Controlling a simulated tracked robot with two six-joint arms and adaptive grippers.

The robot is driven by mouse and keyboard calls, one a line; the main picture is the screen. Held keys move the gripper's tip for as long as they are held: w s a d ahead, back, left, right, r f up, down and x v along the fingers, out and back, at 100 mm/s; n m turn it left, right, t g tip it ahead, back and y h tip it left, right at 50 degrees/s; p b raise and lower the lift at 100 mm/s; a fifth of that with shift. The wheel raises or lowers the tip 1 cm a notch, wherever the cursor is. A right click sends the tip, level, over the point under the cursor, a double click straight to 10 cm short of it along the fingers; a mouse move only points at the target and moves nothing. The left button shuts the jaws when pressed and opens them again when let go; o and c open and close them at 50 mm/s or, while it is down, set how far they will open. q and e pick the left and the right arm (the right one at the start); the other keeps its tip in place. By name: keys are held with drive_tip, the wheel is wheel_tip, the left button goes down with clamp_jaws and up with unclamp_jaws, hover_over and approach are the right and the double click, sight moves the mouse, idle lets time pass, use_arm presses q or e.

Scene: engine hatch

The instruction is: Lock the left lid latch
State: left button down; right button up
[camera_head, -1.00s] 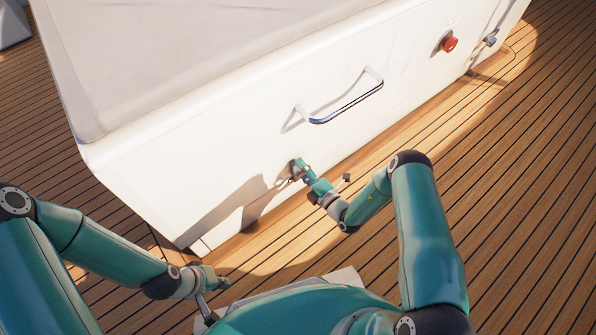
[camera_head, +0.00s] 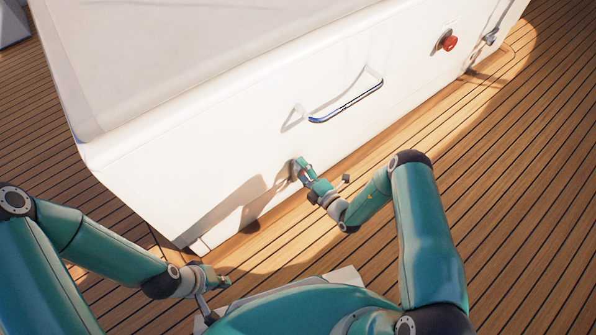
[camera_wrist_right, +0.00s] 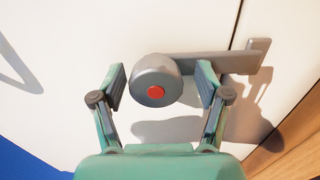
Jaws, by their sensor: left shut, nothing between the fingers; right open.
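The left lid latch (camera_wrist_right: 157,80) shows in the right wrist view as a grey round knob with a red centre and a grey bar reaching right, across a seam in the white panel, to a small grey catch (camera_wrist_right: 259,56). My right gripper (camera_wrist_right: 163,82) is open, with one finger on each side of the knob and nothing clasped. In the head view, my right gripper (camera_head: 302,168) is at the lower part of the white hatch front and hides most of the latch. My left gripper (camera_head: 221,281) is shut and empty, low at the left, away from the hatch.
The white engine hatch (camera_head: 235,140) carries a metal handle (camera_head: 345,104) above my right gripper. A red knob (camera_head: 449,43) and another latch (camera_head: 490,40) are farther right. Wooden deck (camera_head: 520,190) lies open around the hatch.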

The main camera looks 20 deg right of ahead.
drive_tip(key=shift+d, duration=0.1)
drive_tip(key=shift+s+d, duration=0.15)
drive_tip(key=shift+s, duration=0.1)
drive_tip(key=v, duration=1.1)
drive_tip(key=shift+s, duration=0.25)
